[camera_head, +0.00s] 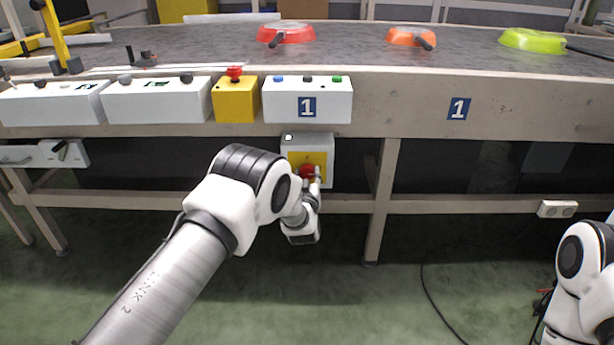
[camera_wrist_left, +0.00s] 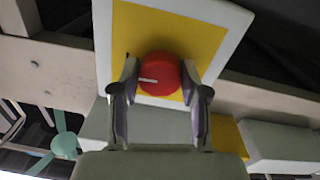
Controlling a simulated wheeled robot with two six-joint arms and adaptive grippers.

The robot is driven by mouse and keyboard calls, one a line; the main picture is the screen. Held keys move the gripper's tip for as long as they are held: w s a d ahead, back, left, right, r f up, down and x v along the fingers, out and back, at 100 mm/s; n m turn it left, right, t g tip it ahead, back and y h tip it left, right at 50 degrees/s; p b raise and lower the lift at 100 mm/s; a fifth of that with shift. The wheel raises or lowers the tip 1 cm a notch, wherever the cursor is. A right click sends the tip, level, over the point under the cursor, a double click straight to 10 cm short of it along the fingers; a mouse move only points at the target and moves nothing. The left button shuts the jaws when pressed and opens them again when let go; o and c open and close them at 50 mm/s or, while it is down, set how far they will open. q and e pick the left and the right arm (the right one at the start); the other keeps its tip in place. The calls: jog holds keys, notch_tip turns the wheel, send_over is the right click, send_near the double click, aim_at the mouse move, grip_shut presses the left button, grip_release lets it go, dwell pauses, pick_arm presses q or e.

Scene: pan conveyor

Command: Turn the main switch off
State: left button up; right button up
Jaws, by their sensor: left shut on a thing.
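The main switch is a red rotary knob (camera_head: 308,171) on a yellow plate (camera_head: 294,160), on a light grey box (camera_head: 321,142) under the conveyor's front edge. In the left wrist view the knob (camera_wrist_left: 160,74) shows a white mark that points to the left in the picture. My left gripper (camera_head: 314,177) is at the knob, with one finger on each side of it in the wrist view (camera_wrist_left: 160,84). It is shut on the knob. In the head view the gripper hides part of the knob and plate. My right gripper is not in view.
Above the box run a white button box (camera_head: 328,102) marked 1 and a yellow box with a red button (camera_head: 235,98). Red (camera_head: 286,32), orange (camera_head: 408,38) and green (camera_head: 531,41) pans sit on the conveyor belt (camera_head: 345,50). A table leg (camera_head: 381,215) stands right of the switch box.

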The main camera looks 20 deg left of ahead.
pick_arm(q)
jog(key=shift+n, duration=0.3)
jog(key=n+p, duration=0.1)
jog(key=n, duration=0.2)
jog(key=shift+n, duration=0.3)
jog(key=n+p, duration=0.1)
jog(key=n, duration=0.3)
jog(key=shift+d, duration=0.1)
jog(key=n+p, duration=0.1)
jog(key=n, duration=0.4)
jog(key=shift+n+p, duration=0.3)
jog(key=shift+n, duration=1.8)
jog(key=o, duration=1.1)
jog(key=shift+o, duration=0.2)
